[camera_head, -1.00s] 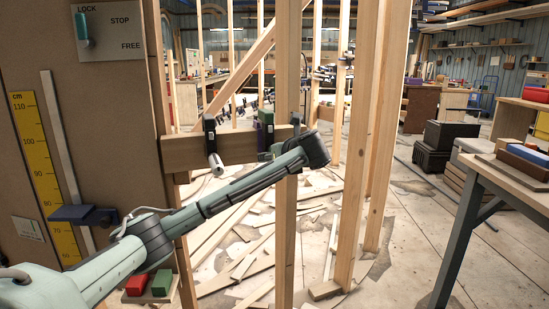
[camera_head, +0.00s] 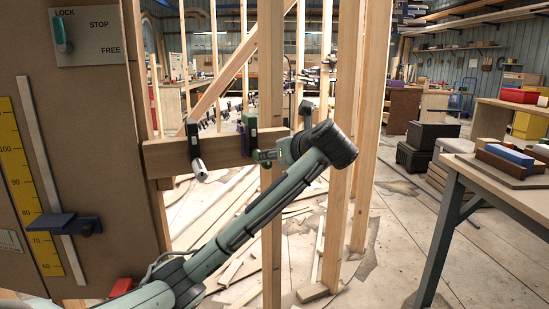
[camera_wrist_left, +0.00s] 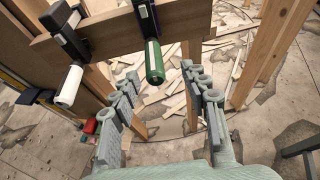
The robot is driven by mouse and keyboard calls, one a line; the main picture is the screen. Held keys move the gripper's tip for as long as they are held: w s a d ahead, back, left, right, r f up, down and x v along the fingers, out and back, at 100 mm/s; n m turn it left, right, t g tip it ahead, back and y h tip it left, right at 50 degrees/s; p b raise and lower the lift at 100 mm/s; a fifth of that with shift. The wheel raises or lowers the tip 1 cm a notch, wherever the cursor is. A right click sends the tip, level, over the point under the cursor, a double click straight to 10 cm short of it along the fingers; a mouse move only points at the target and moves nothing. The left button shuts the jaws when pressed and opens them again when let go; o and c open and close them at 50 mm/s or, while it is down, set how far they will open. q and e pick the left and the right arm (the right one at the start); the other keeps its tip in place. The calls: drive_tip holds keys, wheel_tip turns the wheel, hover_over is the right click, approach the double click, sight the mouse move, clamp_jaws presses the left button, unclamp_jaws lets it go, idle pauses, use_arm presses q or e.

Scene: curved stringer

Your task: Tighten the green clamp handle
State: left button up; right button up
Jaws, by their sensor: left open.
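In the left wrist view, the green clamp handle (camera_wrist_left: 155,62) hangs below a dark clamp on a horizontal wooden beam (camera_wrist_left: 98,37). Its grip is green with a white strip. My left gripper (camera_wrist_left: 160,74) is open, with one finger on each side of the handle's lower end and visible gaps to both. In the head view, the clamp's dark purple body (camera_head: 249,131) sits on the beam (camera_head: 220,149), just left of my left wrist. My wrist partly hides the gripper and handle there. My right gripper is not in view.
A second clamp with a white handle (camera_wrist_left: 69,86) hangs on the beam to the left. An upright wooden post (camera_head: 271,220) stands close behind my left arm. A panel with a LOCK/STOP/FREE lever (camera_head: 62,33) is at left; a workbench (camera_head: 512,180) stands at right.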

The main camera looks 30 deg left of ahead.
use_arm(q)
drive_tip(key=shift+s+a+f, duration=0.25)
drive_tip(key=shift+s, duration=0.15)
drive_tip(key=s+d, duration=0.4)
drive_tip(key=d, duration=0.1)
drive_tip(key=shift+d, duration=0.35)
idle(0.7)
